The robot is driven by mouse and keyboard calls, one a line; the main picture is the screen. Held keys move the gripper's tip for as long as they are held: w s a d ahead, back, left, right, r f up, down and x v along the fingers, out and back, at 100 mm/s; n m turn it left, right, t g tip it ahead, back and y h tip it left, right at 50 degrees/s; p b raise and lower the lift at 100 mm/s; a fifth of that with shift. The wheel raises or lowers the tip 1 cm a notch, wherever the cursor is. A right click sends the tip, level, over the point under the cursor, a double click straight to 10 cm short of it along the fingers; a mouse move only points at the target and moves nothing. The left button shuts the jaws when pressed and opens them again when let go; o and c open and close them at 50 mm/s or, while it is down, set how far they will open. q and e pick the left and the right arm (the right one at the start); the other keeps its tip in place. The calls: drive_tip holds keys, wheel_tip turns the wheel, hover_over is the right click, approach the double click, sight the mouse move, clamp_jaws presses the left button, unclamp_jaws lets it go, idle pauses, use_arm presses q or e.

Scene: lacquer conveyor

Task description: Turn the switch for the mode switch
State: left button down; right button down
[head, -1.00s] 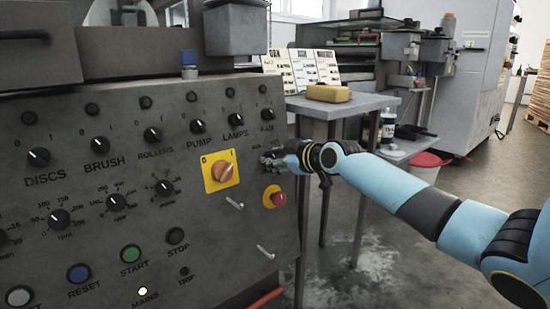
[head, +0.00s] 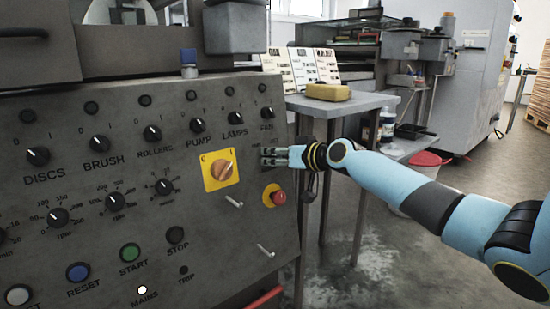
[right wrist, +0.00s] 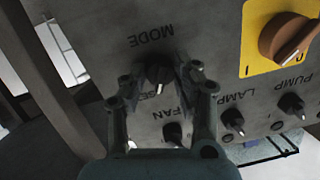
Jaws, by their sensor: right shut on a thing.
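The mode switch (right wrist: 158,74) is a dark round knob under the upside-down word MODE in the right wrist view. It sits between the two fingers of my right gripper (right wrist: 160,82), which is shut on it. In the head view my right gripper (head: 268,157) is at the right edge of the grey control panel (head: 215,265), below the FAN knob (head: 267,113), and hides the mode switch. My left gripper is in neither view.
A yellow-plated rotary switch (head: 221,170) is left of my right gripper. A red emergency button (head: 277,197) is just below it. Thin levers (head: 234,201) stick out of the panel. A side table (head: 350,105) with a yellow block (head: 328,92) stands behind my arm.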

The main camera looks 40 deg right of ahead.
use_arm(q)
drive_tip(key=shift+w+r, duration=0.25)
use_arm(e)
drive_tip(key=shift+m, duration=0.4)
drive_tip(key=c, duration=1)
unclamp_jaws()
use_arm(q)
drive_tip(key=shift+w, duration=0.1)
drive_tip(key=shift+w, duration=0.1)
use_arm(e)
drive_tip(key=v, duration=0.7)
drive_tip(key=shift+s, duration=0.25)
drive_tip(key=shift+d+f, duration=0.1)
